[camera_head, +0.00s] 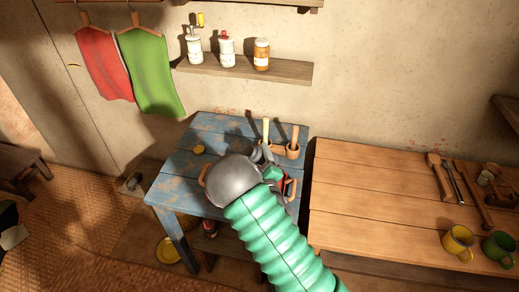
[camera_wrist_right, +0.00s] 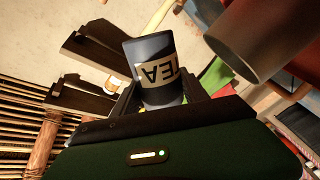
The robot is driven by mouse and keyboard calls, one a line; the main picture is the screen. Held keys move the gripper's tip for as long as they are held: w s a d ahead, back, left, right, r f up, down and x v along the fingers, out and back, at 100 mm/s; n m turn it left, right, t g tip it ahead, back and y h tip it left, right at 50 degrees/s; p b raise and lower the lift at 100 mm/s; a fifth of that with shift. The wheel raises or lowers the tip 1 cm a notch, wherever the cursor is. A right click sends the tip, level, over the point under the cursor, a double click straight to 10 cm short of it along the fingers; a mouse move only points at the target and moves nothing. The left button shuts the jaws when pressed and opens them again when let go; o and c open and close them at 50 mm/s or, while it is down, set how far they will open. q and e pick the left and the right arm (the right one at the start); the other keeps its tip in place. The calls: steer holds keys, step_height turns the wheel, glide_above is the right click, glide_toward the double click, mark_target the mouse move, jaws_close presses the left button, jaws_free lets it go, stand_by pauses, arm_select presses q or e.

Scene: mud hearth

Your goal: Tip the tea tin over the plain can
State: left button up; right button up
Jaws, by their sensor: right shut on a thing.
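The dark blue tea tin (camera_wrist_right: 155,72), with a cream label reading TEA upside down in the picture, stands out in the right wrist view. My right gripper (camera_wrist_right: 160,98) is shut on it. In the head view my right gripper (camera_head: 267,156) is over the blue table, largely hidden by my own arm, and I cannot make out the tin there. A plain grey-brown cylinder (camera_wrist_right: 250,42) at the upper right of the wrist view, apart from the tin, may be the plain can; I cannot be sure. My left gripper is not in view.
The worn blue table (camera_head: 205,135) carries a yellow round thing (camera_head: 199,150) and wooden cups with tools (camera_head: 293,149) at its back. A plank table (camera_head: 360,190) at right holds utensils, a yellow mug (camera_head: 457,243) and a green mug (camera_head: 499,250). A wall shelf (camera_head: 290,72) holds jars.

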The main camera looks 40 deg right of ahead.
steer(key=n, duration=0.3)
steer(key=f+n, duration=0.1)
steer(key=n, duration=0.1)
steer(key=shift+w+a, duration=0.25)
steer(key=shift+w, duration=0.05)
steer(key=n, duration=0.1)
steer(key=n+p, duration=0.1)
steer(key=shift+s+d+r+n, duration=0.1)
steer(key=shift+d+r+n, duration=0.1)
steer(key=shift+r+n, duration=0.2)
steer(key=shift+d+r+n, duration=0.1)
steer(key=shift+n, duration=1.1)
steer(key=shift+a+r, duration=0.1)
steer(key=shift+a, duration=0.1)
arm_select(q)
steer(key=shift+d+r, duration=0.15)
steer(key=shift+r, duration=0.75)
arm_select(e)
steer(key=shift+a, duration=0.25)
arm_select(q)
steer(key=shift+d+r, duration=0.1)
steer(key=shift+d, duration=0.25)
arm_select(e)
steer(key=shift+d, duration=0.35)
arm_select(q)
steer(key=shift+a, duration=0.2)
arm_select(e)
steer(key=shift+a, duration=0.2)
